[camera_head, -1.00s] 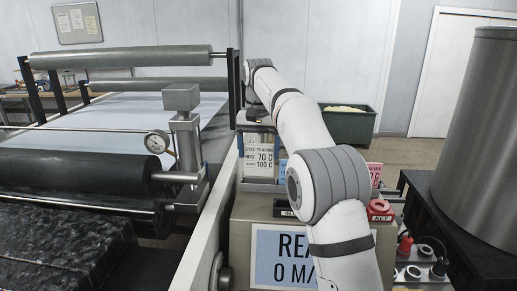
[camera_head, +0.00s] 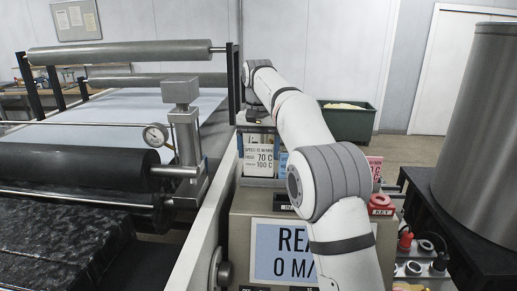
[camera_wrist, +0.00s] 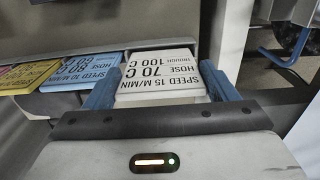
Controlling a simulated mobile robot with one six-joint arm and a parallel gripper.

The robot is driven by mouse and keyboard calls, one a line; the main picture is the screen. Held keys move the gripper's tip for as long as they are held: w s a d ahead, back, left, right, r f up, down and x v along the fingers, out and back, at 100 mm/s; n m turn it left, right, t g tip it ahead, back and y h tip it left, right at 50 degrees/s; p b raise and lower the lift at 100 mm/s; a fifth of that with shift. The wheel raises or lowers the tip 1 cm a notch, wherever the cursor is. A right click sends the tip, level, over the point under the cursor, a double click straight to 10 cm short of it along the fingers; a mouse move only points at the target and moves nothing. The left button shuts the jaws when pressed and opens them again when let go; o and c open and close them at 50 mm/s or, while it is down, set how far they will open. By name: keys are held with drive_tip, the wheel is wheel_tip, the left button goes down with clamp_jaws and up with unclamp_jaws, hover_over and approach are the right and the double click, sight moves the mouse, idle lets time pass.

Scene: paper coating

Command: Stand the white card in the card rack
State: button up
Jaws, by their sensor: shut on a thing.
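The white card (camera_head: 258,158) with black print stands upright below my gripper (camera_head: 258,121) in the head view. In the wrist view, the blue fingers of my gripper (camera_wrist: 162,92) are shut on the two side edges of the white card (camera_wrist: 160,75). A blue card (camera_wrist: 85,72) and a yellow card (camera_wrist: 25,76) are to its left, in about the same row. Whether the card's lower edge touches anything cannot be told.
A pink card (camera_head: 375,167) shows right of my arm. A blue-and-white display sign (camera_head: 285,252) is on the near console. Rollers (camera_head: 75,171) and a gauge (camera_head: 155,135) are at left. A large metal drum (camera_head: 482,110) stands at right, with a green bin (camera_head: 347,122) behind.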

drive_tip(key=shift+f+b, duration=0.4)
drive_tip(key=shift+f, duration=0.3)
drive_tip(key=o, duration=0.9)
drive_tip(key=shift+o, duration=0.2)
wheel_tip(320, 180, up, 8)
drive_tip(key=p, duration=0.2)
